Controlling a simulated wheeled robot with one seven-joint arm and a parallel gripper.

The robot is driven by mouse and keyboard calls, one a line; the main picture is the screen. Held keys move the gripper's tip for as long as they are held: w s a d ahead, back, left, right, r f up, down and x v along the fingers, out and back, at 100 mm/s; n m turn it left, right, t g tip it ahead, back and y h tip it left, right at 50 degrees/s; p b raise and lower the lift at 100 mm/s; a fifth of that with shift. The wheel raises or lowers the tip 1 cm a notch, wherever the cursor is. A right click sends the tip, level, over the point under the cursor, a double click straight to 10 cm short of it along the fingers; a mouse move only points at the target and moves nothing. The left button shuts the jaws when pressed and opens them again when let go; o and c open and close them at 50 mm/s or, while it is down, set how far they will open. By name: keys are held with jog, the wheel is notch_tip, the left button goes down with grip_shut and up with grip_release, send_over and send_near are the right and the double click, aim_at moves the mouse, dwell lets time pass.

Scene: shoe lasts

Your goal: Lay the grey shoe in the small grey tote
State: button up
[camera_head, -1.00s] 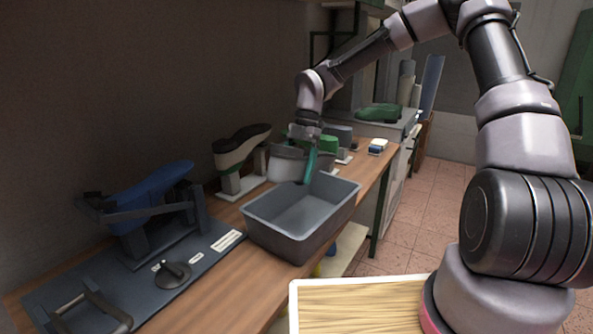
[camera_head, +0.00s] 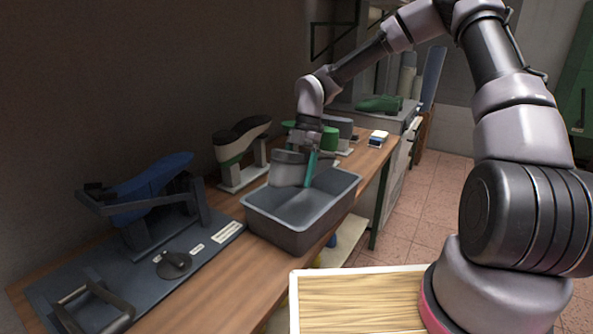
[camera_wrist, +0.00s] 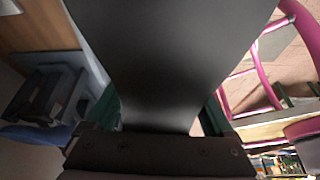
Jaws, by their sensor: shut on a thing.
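The small grey tote (camera_head: 297,239) stands on the wooden bench with its open top up. My gripper (camera_head: 308,160) is over the far part of the tote, shut on the grey shoe (camera_head: 287,174). The shoe hangs at the tote's far left side, its lower part level with the rim; I cannot tell whether it touches the tote. In the wrist view the dark grey shoe (camera_wrist: 170,60) fills the middle between the fingers, and its far end is out of the frame.
A blue shoe last (camera_head: 152,186) sits on a dark stand (camera_head: 165,240) to the left. A cream and black shoe (camera_head: 241,147) on a white base stands behind the tote. Green and grey pieces (camera_head: 338,130) stand farther back. The bench front (camera_head: 215,300) is bare.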

jog(key=shift+f, duration=1.85)
jog(key=o, duration=1.5)
jog(key=v, duration=1.1)
jog(key=shift+f, duration=0.1)
